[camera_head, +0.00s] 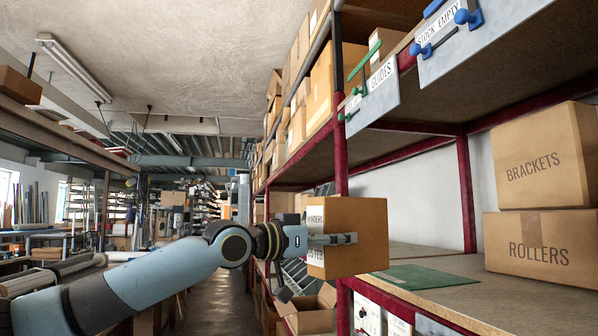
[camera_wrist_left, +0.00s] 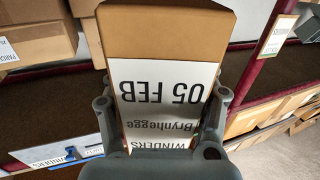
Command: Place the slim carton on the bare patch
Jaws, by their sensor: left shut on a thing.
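My left gripper (camera_head: 332,239) is shut on a brown carton (camera_head: 362,225), likely the slim carton, held upright in front of the shelf by the red post. In the left wrist view, the carton (camera_wrist_left: 170,35) sits between the two fingers of the gripper (camera_wrist_left: 162,115). Its white label reads upside down "05 FEB", "Brynhegge" and "WINDERS". Bare brown shelf board (camera_head: 480,292) shows right of the held carton, with a green sheet (camera_head: 425,276) lying on it. The carton hides part of the shelf behind it. My right gripper is out of view.
A BRACKETS carton (camera_head: 545,155) stands on a ROLLERS carton (camera_head: 540,247) at the right of this shelf. A red post (camera_head: 341,120) rises behind the held carton. The shelf above carries hanging signs, including GUIDES (camera_head: 372,103). An open box (camera_head: 312,312) sits below.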

